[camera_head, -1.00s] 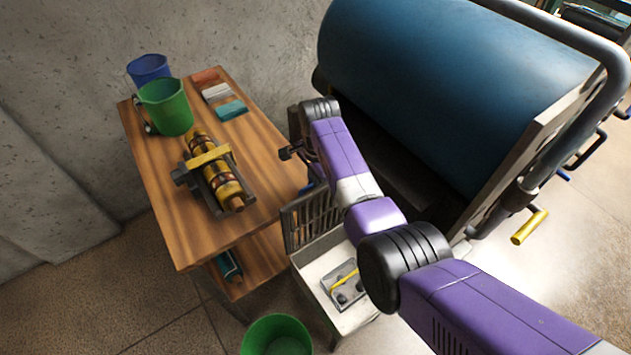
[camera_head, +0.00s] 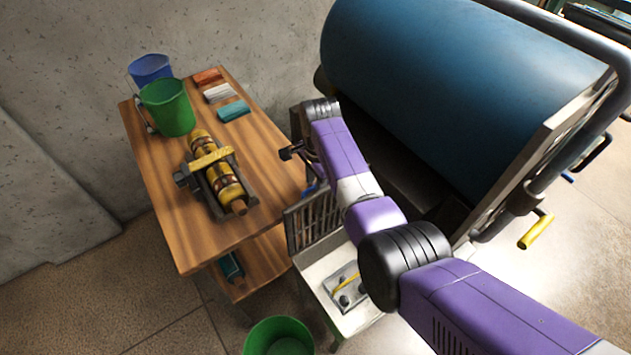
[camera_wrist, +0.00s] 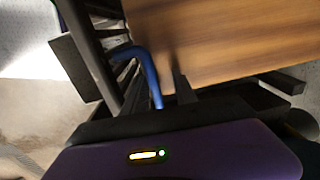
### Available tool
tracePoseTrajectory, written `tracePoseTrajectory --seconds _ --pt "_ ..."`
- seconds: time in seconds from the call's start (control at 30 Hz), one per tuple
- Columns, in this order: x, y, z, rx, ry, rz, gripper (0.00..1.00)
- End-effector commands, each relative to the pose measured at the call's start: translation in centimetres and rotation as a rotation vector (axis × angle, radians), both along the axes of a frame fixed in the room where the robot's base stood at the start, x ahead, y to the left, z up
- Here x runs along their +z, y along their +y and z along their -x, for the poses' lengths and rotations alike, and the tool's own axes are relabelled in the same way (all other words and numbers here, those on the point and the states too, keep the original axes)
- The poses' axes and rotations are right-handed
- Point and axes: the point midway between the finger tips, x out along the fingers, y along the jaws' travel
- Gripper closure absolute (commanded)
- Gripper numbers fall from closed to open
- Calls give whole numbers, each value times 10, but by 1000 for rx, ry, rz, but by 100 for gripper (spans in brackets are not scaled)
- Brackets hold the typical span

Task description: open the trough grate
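The trough grate (camera_head: 314,220) is a dark slatted panel standing steeply raised at the back edge of the pale trough (camera_head: 318,272). Its slats also show at the left of the wrist view (camera_wrist: 100,48). A blue bent handle (camera_wrist: 147,72) is beside the slats; a bit of blue shows above the grate in the head view. My gripper (camera_head: 298,155) is above the grate, beside the table edge. In the wrist view its dark fingers (camera_wrist: 180,75) look spread apart, with the blue handle between them. Whether they touch it is unclear. My arm hides part of the trough.
A wooden table (camera_head: 165,190) with buckets, coloured blocks and a yellow roller device (camera_head: 218,170) is close on the left. The large blue drum machine (camera_head: 450,80) is on the right. A green bucket (camera_head: 278,335) stands on the floor in front.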

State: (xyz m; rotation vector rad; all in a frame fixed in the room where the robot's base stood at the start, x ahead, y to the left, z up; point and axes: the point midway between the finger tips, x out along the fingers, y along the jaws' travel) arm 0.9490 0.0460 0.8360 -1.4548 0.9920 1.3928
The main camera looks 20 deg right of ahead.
Motion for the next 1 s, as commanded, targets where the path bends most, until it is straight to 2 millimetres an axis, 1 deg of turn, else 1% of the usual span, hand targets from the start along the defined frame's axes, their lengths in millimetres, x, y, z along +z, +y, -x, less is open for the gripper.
tracePoseTrajectory --seconds 0.17,0.5,0.6,0.73,1.0 --pt "8 0 -1 -1 -3 0 66" --pt "60 -1 2 1 -3 0 66" --pt "70 -1 3 1 -2 -1 66" --pt "77 -1 4 1 0 0 66" --pt "78 -1 4 0 0 0 66"
